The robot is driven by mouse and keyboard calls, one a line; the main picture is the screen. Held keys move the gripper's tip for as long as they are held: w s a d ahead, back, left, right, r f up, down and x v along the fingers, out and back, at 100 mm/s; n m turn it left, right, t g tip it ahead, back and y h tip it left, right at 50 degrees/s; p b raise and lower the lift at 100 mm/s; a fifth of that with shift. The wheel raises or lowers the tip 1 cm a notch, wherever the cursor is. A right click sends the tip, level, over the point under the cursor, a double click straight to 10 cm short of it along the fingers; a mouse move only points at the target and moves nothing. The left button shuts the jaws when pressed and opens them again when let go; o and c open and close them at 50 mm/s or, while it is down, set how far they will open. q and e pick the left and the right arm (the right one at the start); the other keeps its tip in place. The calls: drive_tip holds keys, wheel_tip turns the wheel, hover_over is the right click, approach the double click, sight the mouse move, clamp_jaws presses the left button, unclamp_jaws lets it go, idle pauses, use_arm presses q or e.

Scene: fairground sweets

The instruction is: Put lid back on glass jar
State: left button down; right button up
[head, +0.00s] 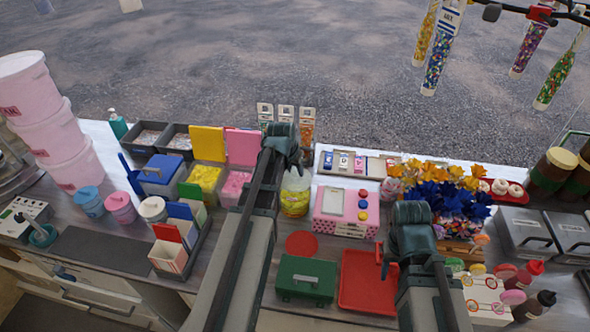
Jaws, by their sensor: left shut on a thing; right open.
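The glass jar (294,200) stands on the counter near the middle, clear with yellow contents low inside. My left gripper (283,146) is above and just behind the jar in the picture, and its arm passes along the jar's left side. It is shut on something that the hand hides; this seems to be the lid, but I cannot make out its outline. I cannot tell whether it touches the jar's rim. My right gripper (410,214) is open, over the counter right of the pink box, apart from the jar.
A pink box (332,224) with coloured buttons stands right of the jar. A red disc (301,243), green box (306,279) and red tray (366,284) lie in front. Open bins (204,184) stand at left, blue and yellow flowers (450,192) at right. Free counter is narrow.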

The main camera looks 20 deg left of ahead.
use_arm(q)
unclamp_jaws()
idle(0.5)
drive_tip(key=shift+r, duration=0.1)
drive_tip(key=shift+r+p, duration=1.35)
drive_tip(key=shift+p, duration=0.1)
drive_tip(key=shift+r+p, duration=2.1)
drive_tip(key=shift+r, duration=0.05)
